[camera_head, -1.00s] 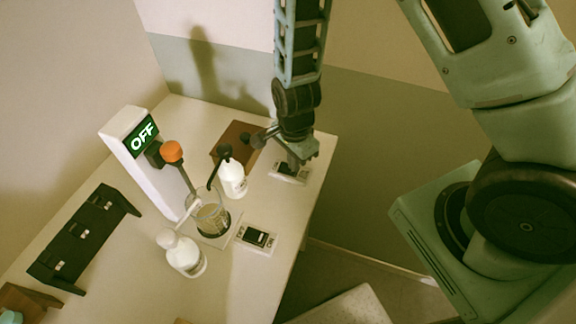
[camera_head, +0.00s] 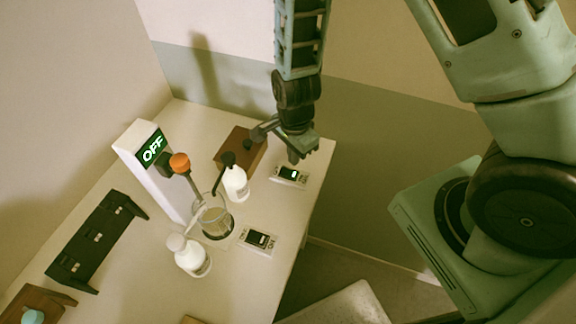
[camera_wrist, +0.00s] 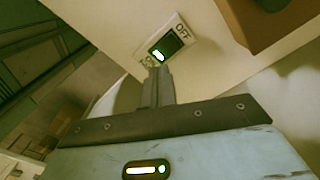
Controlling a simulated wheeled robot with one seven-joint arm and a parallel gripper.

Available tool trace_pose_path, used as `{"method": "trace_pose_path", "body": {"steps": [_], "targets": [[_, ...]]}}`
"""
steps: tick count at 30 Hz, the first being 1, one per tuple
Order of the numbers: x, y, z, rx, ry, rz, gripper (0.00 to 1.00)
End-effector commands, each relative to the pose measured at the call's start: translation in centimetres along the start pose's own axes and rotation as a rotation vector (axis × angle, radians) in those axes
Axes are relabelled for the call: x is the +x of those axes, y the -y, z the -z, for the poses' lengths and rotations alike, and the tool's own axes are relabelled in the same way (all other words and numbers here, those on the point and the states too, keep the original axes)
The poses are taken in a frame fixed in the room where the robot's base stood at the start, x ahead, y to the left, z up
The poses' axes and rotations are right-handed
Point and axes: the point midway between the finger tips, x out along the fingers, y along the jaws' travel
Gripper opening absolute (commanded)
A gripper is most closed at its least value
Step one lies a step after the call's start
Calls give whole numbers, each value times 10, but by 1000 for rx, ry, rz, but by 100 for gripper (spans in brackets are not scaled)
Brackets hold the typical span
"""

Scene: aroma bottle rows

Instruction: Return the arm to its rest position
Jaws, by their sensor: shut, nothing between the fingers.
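My gripper (camera_head: 293,156) is shut and empty at the right back of the white table, just above and beside a small switch plate (camera_head: 289,175). In the wrist view the shut fingers (camera_wrist: 157,88) point at that switch (camera_wrist: 168,45), which has a lit green mark and ON and OFF labels. My arm comes down from the top of the head view. I cannot tell whether the fingertips touch the plate.
A white post with a green OFF display (camera_head: 153,148) and orange-tipped stirrer (camera_head: 180,162) stands over a glass beaker (camera_head: 215,222). Two white bottles (camera_head: 236,184) (camera_head: 192,258) flank it. A second switch (camera_head: 259,241), black rack (camera_head: 95,240) and brown block (camera_head: 240,146) share the table.

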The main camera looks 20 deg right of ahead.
Motion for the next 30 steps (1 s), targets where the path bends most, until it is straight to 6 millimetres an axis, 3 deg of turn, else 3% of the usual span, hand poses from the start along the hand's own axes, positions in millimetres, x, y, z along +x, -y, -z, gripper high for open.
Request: {"method": "trace_pose_path", "body": {"steps": [7,24,26,30], "targets": [[-20,0,0,-1,0,-1,0],[-20,0,-1,-9,3,0,0],[-23,0,-6,-40,12,2,0],[-41,-5,-33,-257,66,17,0]]}}
